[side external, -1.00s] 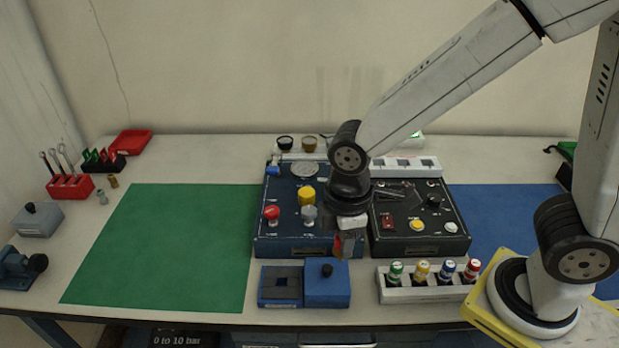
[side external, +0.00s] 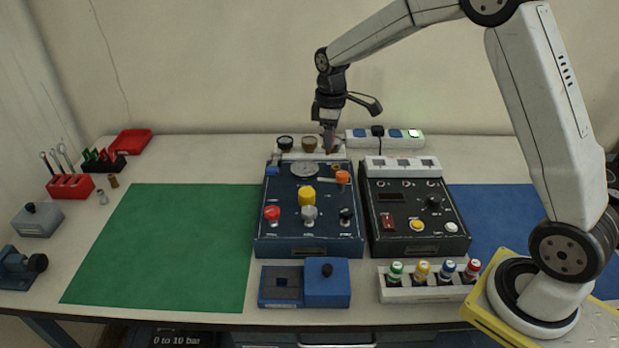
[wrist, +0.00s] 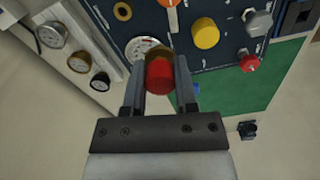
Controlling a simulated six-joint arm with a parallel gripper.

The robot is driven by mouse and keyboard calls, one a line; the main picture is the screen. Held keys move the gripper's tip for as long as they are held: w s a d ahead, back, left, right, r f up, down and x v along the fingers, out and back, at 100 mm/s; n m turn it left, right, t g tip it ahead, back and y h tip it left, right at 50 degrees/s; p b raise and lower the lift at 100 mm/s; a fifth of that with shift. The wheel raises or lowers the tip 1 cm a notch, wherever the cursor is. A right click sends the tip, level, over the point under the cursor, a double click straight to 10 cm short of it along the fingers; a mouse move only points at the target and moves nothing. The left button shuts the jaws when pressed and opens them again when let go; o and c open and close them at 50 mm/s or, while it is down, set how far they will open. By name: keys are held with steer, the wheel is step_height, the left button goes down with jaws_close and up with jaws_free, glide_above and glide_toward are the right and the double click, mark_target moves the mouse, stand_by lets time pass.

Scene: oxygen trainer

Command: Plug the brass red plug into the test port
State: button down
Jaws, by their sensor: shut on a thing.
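My gripper (wrist: 160,84) is shut on the brass red plug (wrist: 158,75), its red end towards the wrist camera and a brass part showing beyond it. In the side view my gripper (side external: 329,143) is pointing down behind the back edge of the blue panel (side external: 285,235), over the gauge rack's right end; the plug is hardly visible there. A brass ring (wrist: 122,11) on the panel looks like a port, but I cannot tell whether it is the test port. The plug is apart from that ring.
The panel carries a dial gauge (wrist: 147,48), an orange knob (side external: 342,177), a yellow knob (side external: 307,196) and several other knobs. Gauges stand in a rack (side external: 292,155) behind it. A power strip (side external: 404,140) is to the right. The green mat (side external: 165,245) is clear.

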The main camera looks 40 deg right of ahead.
steer(key=shift+m, duration=0.4)
steer(key=d, duration=0.1)
steer(key=w+d, duration=0.1)
steer(key=d, duration=0.3)
steer(key=shift+w+d, duration=0.1)
steer(key=shift+w, duration=0.2)
steer(key=shift+f, duration=0.2)
steer(key=shift+f, duration=2.85)
steer(key=shift+f, duration=1.65)
steer(key=shift+c, duration=1.6)
jaws_free()
step_height(320, 180, up, 8)
